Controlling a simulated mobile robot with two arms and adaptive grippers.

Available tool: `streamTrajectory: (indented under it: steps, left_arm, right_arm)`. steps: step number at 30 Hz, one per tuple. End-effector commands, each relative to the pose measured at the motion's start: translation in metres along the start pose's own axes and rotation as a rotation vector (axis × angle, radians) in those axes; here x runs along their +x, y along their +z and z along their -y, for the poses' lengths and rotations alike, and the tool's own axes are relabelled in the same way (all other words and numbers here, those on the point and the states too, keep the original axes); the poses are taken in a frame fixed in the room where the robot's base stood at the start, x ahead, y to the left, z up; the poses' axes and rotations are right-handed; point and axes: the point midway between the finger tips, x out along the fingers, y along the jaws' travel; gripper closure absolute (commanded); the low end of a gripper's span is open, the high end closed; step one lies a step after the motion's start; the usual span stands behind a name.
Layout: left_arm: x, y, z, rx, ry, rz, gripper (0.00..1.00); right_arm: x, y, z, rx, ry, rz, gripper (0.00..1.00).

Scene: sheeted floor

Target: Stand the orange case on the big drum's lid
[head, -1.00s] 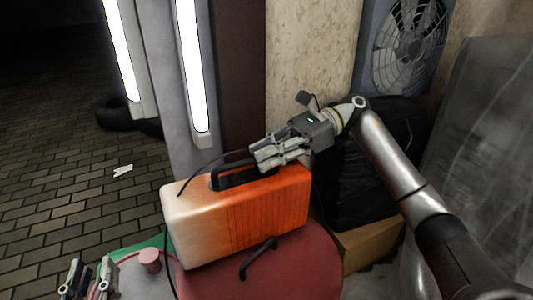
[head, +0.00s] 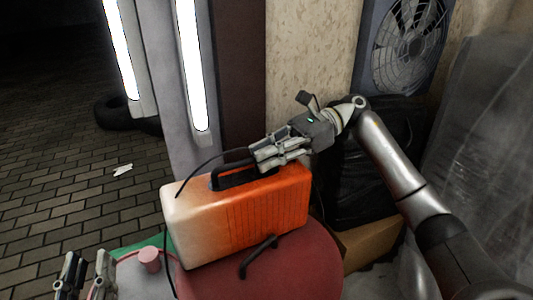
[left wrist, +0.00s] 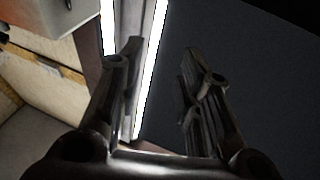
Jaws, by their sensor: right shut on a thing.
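The orange case (head: 250,215), pale at its left end, is upright over the red lid (head: 310,265) of the big drum, behind the lid's dark handle (head: 258,257). Its left end is close to the lid's left edge. I cannot tell whether its base rests fully on the lid. My right gripper (head: 265,158) is shut on the case's black top handle (head: 232,176). My left gripper (head: 86,274) is low at the left, apart from the case. Its fingers are spread and empty in the left wrist view (left wrist: 160,75).
A pale surface with a pink cap (head: 149,259) and a green edge lies left of the drum. Behind are lit tubes (head: 190,70), a black bag (head: 370,165), a cardboard box (head: 372,240) and a fan (head: 408,45). The paved floor (head: 50,200) at left is mostly clear.

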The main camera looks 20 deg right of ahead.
Motion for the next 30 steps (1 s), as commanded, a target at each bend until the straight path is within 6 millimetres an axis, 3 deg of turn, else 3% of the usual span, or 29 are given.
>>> streamTrajectory:
  steps: [25,26,30]
  left_arm:
    - [0.001,-0.019,-0.002,-0.003,0.005,-0.099,0.67]
    - [0.001,-0.02,-0.003,-0.003,0.006,-0.101,0.67]
    - [0.001,-0.019,-0.003,-0.003,0.006,-0.099,0.67]
  right_arm:
    - [0.001,-0.003,0.0,-0.002,-0.001,0.003,1.0]
    - [0.001,-0.002,0.0,-0.002,-0.001,0.003,0.86]
    - [0.001,-0.003,0.0,-0.002,-0.001,0.002,0.68]
